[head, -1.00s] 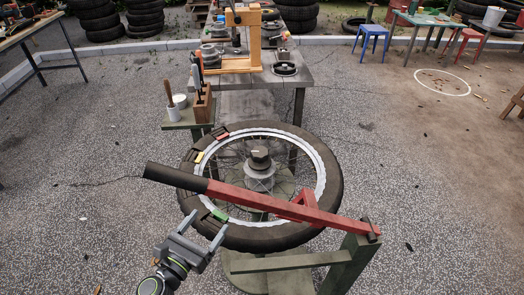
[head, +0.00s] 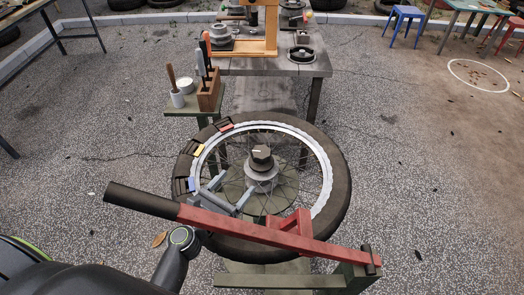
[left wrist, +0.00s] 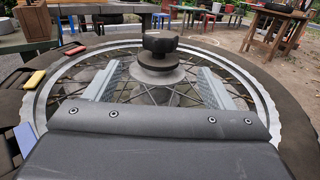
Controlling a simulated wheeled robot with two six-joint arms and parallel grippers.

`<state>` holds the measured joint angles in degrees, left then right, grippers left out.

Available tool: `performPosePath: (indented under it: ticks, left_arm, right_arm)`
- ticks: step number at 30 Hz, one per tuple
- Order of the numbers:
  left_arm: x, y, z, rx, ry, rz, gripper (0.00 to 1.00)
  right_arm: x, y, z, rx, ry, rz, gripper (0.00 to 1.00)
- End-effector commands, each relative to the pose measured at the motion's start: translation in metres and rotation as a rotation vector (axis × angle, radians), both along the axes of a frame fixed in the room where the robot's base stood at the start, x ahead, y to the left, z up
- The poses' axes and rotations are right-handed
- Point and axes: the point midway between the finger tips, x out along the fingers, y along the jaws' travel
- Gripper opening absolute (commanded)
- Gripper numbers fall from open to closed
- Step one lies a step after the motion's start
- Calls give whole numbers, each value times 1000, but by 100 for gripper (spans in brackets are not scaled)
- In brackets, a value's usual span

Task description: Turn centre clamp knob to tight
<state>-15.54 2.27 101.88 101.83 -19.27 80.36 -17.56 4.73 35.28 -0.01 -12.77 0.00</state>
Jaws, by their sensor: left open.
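The centre clamp knob (head: 262,155) is dark and lobed, with a pale mark on its top. It sits on a grey hub at the middle of the wheel (head: 334,195), and also shows upright in the left wrist view (left wrist: 160,42). My left gripper (head: 234,190) is open and reaches in over the spokes from the front left, just short of the knob. In the left wrist view its two grey fingers (left wrist: 158,72) stand wide apart, with the knob beyond and between them, not touched. My right gripper is not in view.
A red lever with a black grip (head: 245,226) crosses the front of the wheel, above my left wrist. Coloured blocks (head: 198,150) line the tyre's left side. A tool stand (head: 207,95) and a workbench (head: 315,66) stand behind. Open paving lies on both sides.

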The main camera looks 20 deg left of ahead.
Motion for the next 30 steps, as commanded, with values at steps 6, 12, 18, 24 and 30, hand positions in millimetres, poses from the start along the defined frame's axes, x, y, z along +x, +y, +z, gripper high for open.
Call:
performPosePath:
  ticks: [6,12,18,24,30]
  left_arm:
    - [45,-13,2,-1,-2,-2,77]
    - [83,-24,2,0,-2,-1,77]
    - [114,-32,0,0,-1,0,77]
    - [129,-36,0,1,-1,0,77]
    - [132,-37,0,1,0,0,77]
  right_arm:
    - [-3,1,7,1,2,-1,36]
    - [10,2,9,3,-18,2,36]
    - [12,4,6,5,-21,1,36]
    - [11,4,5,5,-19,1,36]
    - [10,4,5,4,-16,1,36]
